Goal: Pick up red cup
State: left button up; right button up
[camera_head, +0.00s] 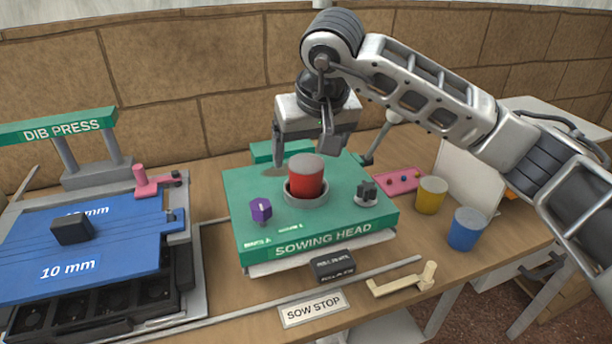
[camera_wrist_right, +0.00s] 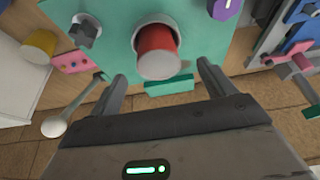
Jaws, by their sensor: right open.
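The red cup (camera_head: 306,178) has a grey top and stands upright in a round grey ring holder (camera_head: 291,194) on the green sowing head (camera_head: 240,205). My right gripper (camera_head: 302,158) is open and empty, pointing down just above and behind the cup. In the right wrist view the red cup (camera_wrist_right: 157,50) shows ahead of the open fingers (camera_wrist_right: 163,80), roughly centred between them. The fingers appear apart from the cup. My left gripper is not in view.
A purple knob (camera_head: 261,209) and a grey knob (camera_head: 367,191) flank the cup. A yellow cup (camera_head: 431,195) and a blue cup (camera_head: 467,229) stand at right. The dib press (camera_head: 75,245) fills the left. A SOW STOP sign (camera_head: 313,308) lies in front.

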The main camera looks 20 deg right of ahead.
aim_at(307, 165)
jog(key=shift+p+x, duration=0.55)
jog(key=shift+x, duration=2.9)
jog(key=shift+d, duration=0.15)
jog(key=c, duration=1.1)
